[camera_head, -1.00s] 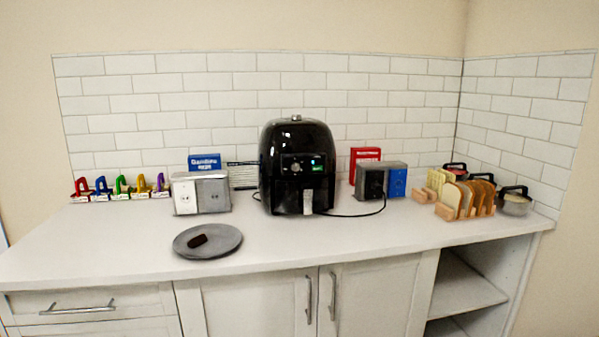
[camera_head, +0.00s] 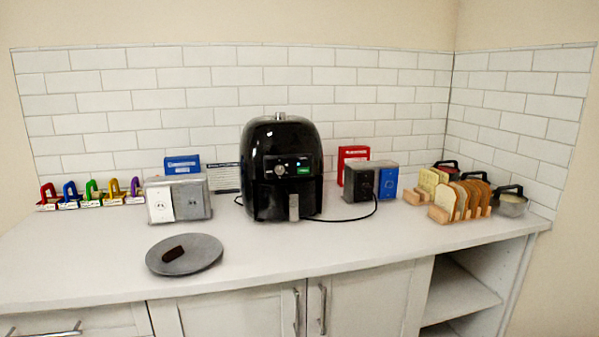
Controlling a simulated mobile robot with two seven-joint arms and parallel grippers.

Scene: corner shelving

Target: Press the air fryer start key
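The black air fryer (camera_head: 281,168) stands upright on the white counter, near the back wall and around the middle of the view. Its front has a control panel (camera_head: 288,168) with a round knob and a small green-lit patch at the right. A grey handle (camera_head: 294,207) sticks out below the panel. The panel faces me, and its marks are too small to read. Neither of my grippers shows in the head view, so nothing of mine is near the air fryer in the picture.
A grey plate (camera_head: 184,255) with a dark brown piece lies front left. Outlet boxes (camera_head: 177,199) (camera_head: 370,181) flank the air fryer, and a black cable curves to the right one. Bread racks (camera_head: 460,200) and pots (camera_head: 511,201) stand right. The counter before the fryer is clear.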

